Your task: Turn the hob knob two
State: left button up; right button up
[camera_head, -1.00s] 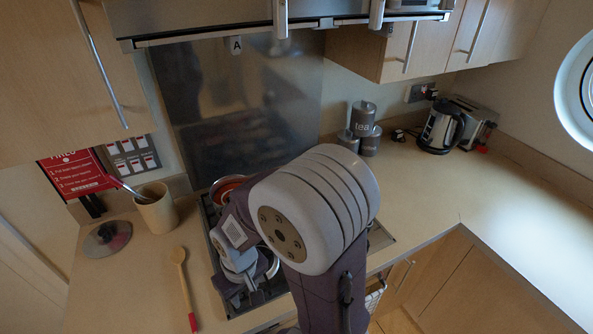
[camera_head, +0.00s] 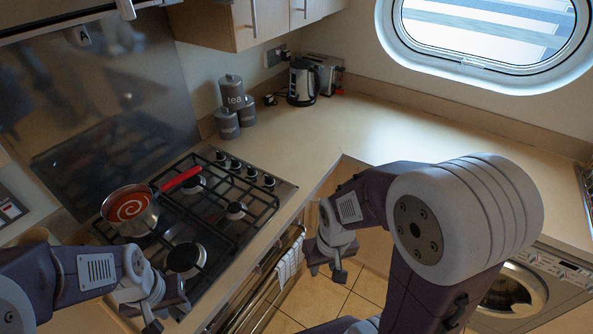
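The hob (camera_head: 262,205) has a row of several black knobs along its right end, among them one at the back (camera_head: 221,156), one beside it (camera_head: 235,166), another (camera_head: 252,173) and the front one (camera_head: 269,181). No numbers are legible, so I cannot tell which is knob two. My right gripper (camera_head: 327,271) hangs in front of the counter, to the right of and below the knobs, apart from them. Its fingers look spread and empty. My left gripper (camera_head: 167,314) is at the hob's front left, far from the knobs. Its fingers look apart and empty.
A pan of red soup (camera_head: 130,209) stands on the hob's back left, its red handle (camera_head: 181,179) pointing toward the knobs. Grey canisters (camera_head: 232,93), a kettle (camera_head: 303,82) and a toaster (camera_head: 326,73) stand behind. The counter (camera_head: 400,125) right of the hob is clear.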

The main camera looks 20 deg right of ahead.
aim_at(251, 172)
jog(key=z, duration=0.2)
jog(key=i+l+u, duration=0.25)
jog(key=u, duration=0.15)
jog(key=i+l+u, duration=0.15)
jog(key=l+u, duration=0.25)
jog(key=i+l+u, duration=0.15)
jog(key=l+u, duration=1.05)
jog(key=l, duration=0.2)
